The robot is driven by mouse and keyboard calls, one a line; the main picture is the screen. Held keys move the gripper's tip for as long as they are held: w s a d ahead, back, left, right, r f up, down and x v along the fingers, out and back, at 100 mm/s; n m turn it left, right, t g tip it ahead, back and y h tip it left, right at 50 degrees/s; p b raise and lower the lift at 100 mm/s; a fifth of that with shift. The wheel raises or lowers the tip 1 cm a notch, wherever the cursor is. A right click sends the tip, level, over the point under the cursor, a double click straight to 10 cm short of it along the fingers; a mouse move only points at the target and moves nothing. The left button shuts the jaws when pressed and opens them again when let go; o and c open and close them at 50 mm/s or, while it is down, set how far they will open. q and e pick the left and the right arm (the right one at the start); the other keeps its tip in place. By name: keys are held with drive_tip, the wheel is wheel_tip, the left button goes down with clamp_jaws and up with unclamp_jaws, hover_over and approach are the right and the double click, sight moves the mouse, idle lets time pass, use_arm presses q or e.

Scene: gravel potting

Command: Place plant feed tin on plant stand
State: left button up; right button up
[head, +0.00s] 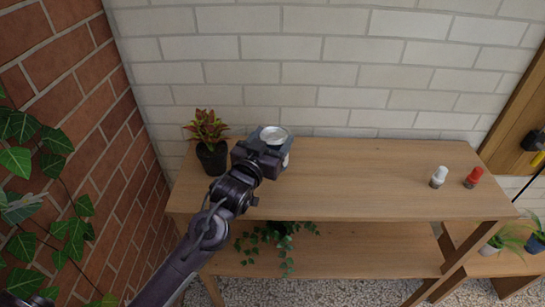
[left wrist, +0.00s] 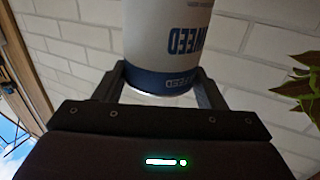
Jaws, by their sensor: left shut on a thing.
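The plant feed tin (head: 274,132) has a pale round top and shows above the back of the wooden stand. In the left wrist view the tin (left wrist: 168,38) is white with a dark blue band and lettering. My left gripper (head: 266,150) is shut on the tin, with one finger on each side of it in the left wrist view (left wrist: 160,88). The two-level wooden stand (head: 350,185) is below the gripper. Whether the tin's base touches the top board is hidden by my gripper. My right gripper is out of view.
A potted red-green plant (head: 210,140) stands just left of the tin. A white-capped bottle (head: 439,176) and a red-capped bottle (head: 473,177) stand at the right end. A trailing plant (head: 278,238) is on the lower shelf. The top's middle is clear.

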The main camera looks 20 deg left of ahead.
use_arm(q)
wheel_tip(320, 180, down, 6)
drive_tip(key=shift+r, duration=0.1)
drive_tip(key=shift+f, duration=0.2)
drive_tip(key=o, duration=1.3)
drive_tip(key=shift+f, duration=0.1)
drive_tip(key=s, duration=0.3)
drive_tip(key=s+b, duration=0.1)
drive_tip(key=s, duration=0.3)
drive_tip(key=s+a, duration=0.1)
drive_tip(key=s, duration=0.2)
drive_tip(key=shift+s+a, duration=0.1)
drive_tip(key=shift+s, duration=0.1)
drive_tip(key=shift+s+b, duration=0.3)
drive_tip(key=shift+s, duration=0.45)
